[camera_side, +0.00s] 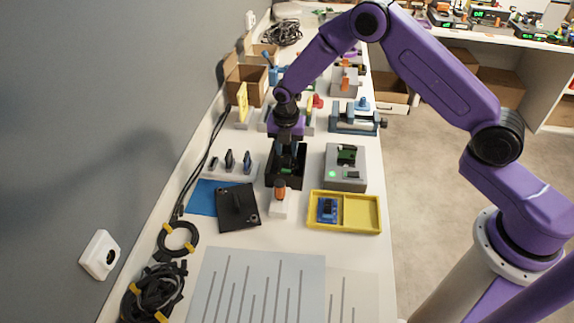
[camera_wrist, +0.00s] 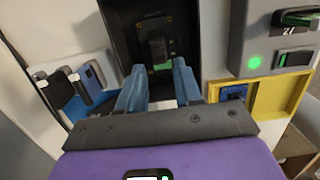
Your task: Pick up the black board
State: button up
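A black board (camera_wrist: 152,28) with small gold-coloured dots and a small green-edged part lies inside an open black box (camera_wrist: 112,14) in the wrist view. The box (camera_side: 286,182) stands mid-table in the side view; there the board is mostly hidden by my gripper. My gripper (camera_wrist: 159,76) points down at the box, its two blue fingers apart with nothing held between them. In the side view my gripper (camera_side: 287,158) is over or just inside the box; whether the fingers touch the board cannot be told.
A grey fixture with a green light (camera_side: 345,180) stands right of the box. A yellow tray (camera_side: 361,231) holds a blue board (camera_side: 327,209). A white rack of dark parts (camera_side: 230,160) is on the left. A black plate (camera_side: 225,217) lies in front, beside an orange-topped item (camera_side: 280,190).

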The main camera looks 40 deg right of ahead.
aim_at(287, 160)
jog(key=shift+w+d+f, duration=0.1)
jog(key=shift+w+f, duration=0.05)
jog(key=shift+f, duration=0.75)
jog(key=shift+w+d+f, duration=0.1)
jog(key=shift+f, duration=0.75)
jog(key=shift+w+d+f, duration=0.1)
jog(key=shift+w+f, duration=0.05)
jog(key=shift+f, duration=0.75)
grip_shut()
